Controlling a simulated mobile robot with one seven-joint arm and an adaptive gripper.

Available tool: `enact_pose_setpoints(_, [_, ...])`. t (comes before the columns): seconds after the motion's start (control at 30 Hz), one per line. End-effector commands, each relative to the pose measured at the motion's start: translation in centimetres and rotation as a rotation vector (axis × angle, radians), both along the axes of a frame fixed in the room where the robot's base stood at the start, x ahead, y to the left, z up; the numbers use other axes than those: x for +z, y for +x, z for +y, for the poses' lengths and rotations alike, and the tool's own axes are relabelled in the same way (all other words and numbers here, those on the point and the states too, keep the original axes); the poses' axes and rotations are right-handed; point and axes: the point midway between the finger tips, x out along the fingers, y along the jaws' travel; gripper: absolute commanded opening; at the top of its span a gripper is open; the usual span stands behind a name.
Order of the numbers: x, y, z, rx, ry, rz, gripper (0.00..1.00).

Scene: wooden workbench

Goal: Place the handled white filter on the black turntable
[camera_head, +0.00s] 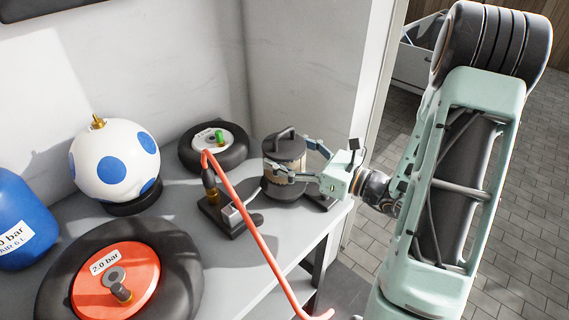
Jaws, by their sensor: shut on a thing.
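My gripper (290,160) reaches in from the right and is shut on a canister (284,150) with a dark grey top, an arched handle and a paler middle band. It is the only handled thing in view; it looks more dark than white. The canister is upright near the right end of the bench. I cannot tell whether its bottom touches the bench. The fingers partly hide its right side. No turntable is clearly recognisable; a dark flat piece (320,201) shows just right of the canister's foot, under my gripper.
A blue-dotted ball (115,160), a big red-hubbed wheel (180,260) and a blue bottle (25,215) fill the left.

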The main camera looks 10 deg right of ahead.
Motion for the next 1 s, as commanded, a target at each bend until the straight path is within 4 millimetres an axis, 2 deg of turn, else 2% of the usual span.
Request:
enact_pose_setpoints(0.17, [-0.8, 0.6, 0.1, 0.001, 0.001, 0.0, 0.44])
enact_pose_setpoints(0.4, [-3.8, 0.7, 0.1, 0.0, 0.003, 0.0, 0.44])
enact_pose_setpoints(0.8, [-4.3, 0.7, 0.1, 0.0, 0.001, -0.001, 0.44])
enact_pose_setpoints(0.83, [-4.3, 0.7, 0.1, 0.0, 0.001, -0.001, 0.77])
enact_pose_setpoints(0.97, [-4.2, 0.7, 0.1, 0.0, 0.0, 0.0, 0.91])
enact_pose_setpoints(1.0, [-4.2, 0.7, 0.1, 0.0, 0.0, 0.0, 0.92])
